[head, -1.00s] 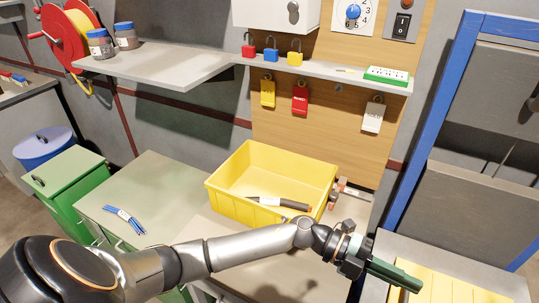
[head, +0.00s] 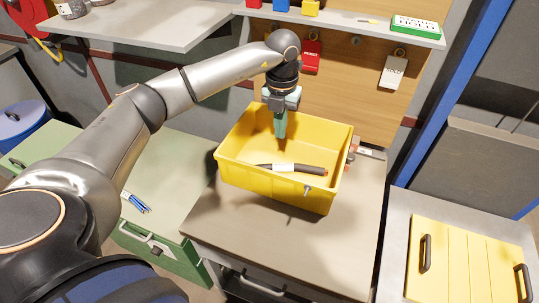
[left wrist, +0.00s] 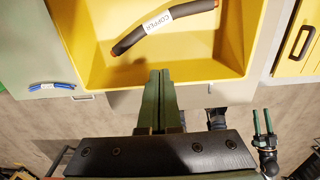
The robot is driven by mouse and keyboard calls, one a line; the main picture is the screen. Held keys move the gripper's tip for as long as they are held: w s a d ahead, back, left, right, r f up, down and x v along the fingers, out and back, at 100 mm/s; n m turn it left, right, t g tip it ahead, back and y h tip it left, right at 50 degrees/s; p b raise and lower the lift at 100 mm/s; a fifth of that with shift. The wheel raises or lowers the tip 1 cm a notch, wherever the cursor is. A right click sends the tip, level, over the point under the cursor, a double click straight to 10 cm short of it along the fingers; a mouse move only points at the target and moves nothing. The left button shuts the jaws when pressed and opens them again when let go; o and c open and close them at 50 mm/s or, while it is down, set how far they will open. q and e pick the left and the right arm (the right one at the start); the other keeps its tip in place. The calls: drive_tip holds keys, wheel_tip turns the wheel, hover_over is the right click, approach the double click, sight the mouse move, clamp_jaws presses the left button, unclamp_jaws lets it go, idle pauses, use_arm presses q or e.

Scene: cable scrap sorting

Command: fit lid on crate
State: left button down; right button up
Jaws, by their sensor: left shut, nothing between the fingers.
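The yellow crate (head: 255,178) stands open on the bench, with a black cable (head: 310,169) inside; the left wrist view shows this cable (left wrist: 130,40) with a COPPER label. The lid, a yellow ribbed panel (head: 458,262) with two dark handles, lies flat on a grey surface at the right. It also shows at the upper right of the left wrist view (left wrist: 294,66). My left gripper (head: 280,138) points down over the crate's back part, shut and empty, away from the lid. My right gripper (left wrist: 262,121) shows in the left wrist view, its fingers apart and empty.
A shelf (head: 350,24) and hanging tags are close behind the left wrist. Blue wires (head: 136,203) lie on the green cabinet at left. The bench (head: 240,222) before the crate is clear. A blue frame post (head: 440,105) rises behind the lid.

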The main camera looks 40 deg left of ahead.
use_arm(q)
drive_tip(key=s+d+f+p, duration=0.1)
drive_tip(key=s+f, duration=0.3)
drive_tip(key=f, duration=0.6)
drive_tip(key=shift+p, duration=0.8)
use_arm(e)
drive_tip(key=shift+d+r, duration=0.1)
drive_tip(key=shift+r, duration=1.2)
